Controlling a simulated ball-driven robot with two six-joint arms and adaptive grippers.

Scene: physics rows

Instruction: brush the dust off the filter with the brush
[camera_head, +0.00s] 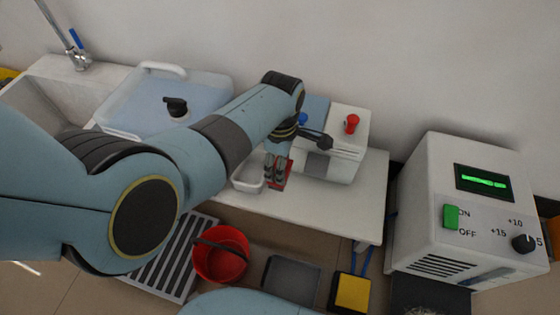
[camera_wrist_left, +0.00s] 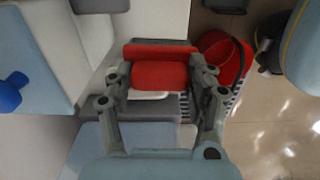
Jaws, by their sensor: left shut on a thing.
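My left gripper (camera_head: 277,172) reaches down over the white worktop beside the small white machine. It is shut on a red thing (camera_wrist_left: 160,74), which shows between both fingers in the left wrist view. Only a little red shows around the fingers in the head view. It may be the brush, but I see no bristles and cannot tell. I cannot make out the filter for certain. A grey, fuzzy patch (camera_head: 422,311) shows at the bottom edge below the large white unit, mostly cut off. My right gripper is not in view.
A white tray (camera_head: 246,187) sits next to the left gripper. The white machine (camera_head: 345,142) with a red knob stands behind. The large white unit (camera_head: 415,190) stands right.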

